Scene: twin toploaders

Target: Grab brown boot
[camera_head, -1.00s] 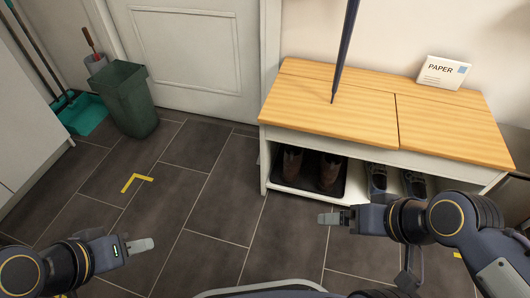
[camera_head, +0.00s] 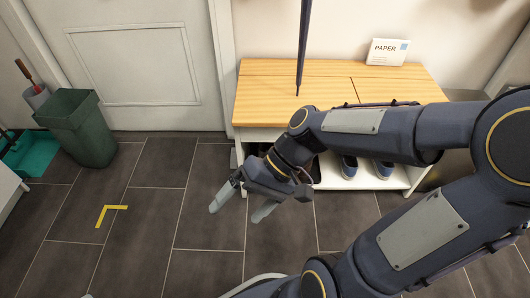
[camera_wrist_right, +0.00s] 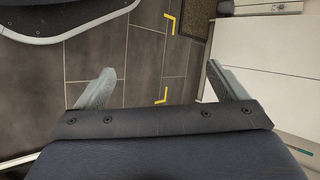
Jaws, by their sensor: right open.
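The brown boots are hidden in the head view now, behind my right arm at the left part of the bench's lower shelf. My right gripper (camera_head: 238,205) is open and empty above the dark floor tiles, in front of the bench's left end. Its two fingers also show spread apart in the right wrist view (camera_wrist_right: 160,88), with only floor between them. My left gripper is not in view.
A white shoe bench (camera_head: 395,179) with a wooden top (camera_head: 262,98) stands against the wall. Blue shoes (camera_head: 349,166) sit on its lower shelf. A green bin (camera_head: 82,128) stands left.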

